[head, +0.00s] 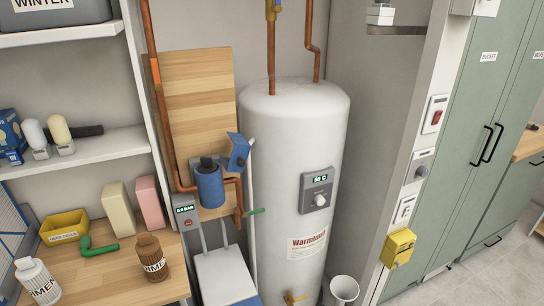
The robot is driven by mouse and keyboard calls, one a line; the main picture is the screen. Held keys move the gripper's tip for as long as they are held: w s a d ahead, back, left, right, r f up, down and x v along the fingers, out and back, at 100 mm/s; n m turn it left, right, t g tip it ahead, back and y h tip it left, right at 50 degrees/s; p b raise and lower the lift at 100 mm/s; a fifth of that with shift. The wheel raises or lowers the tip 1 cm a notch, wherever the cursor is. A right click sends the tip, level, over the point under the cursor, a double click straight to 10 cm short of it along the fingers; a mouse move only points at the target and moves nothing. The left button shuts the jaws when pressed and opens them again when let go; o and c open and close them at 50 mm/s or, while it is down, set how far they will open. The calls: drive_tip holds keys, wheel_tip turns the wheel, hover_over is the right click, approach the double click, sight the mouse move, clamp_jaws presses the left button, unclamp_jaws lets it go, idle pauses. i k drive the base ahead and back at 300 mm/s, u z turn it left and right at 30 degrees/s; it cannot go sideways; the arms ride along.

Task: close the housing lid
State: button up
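A blue cylindrical housing (209,187) is mounted upright in front of a wooden wall board, beside copper piping. A dark round part (206,162) shows at its top. A blue angular flap (238,152), which looks like the housing lid, stands tilted up at the housing's upper right, so the housing looks open. The hinge between them is too small to make out. My gripper is not in view.
A white water heater (293,180) stands close to the right of the housing. A grey box with a pressure display (187,212) is at its lower left. A wooden counter (110,275) with bottles, a yellow bin (65,228) and a green elbow pipe (97,246) lies at left. A white bin (342,290) is at lower right.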

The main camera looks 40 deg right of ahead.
sight(237, 162)
drive_tip(key=z, duration=0.75)
drive_tip(key=k, duration=0.95)
drive_tip(key=u, duration=0.05)
drive_tip(key=i, duration=0.75)
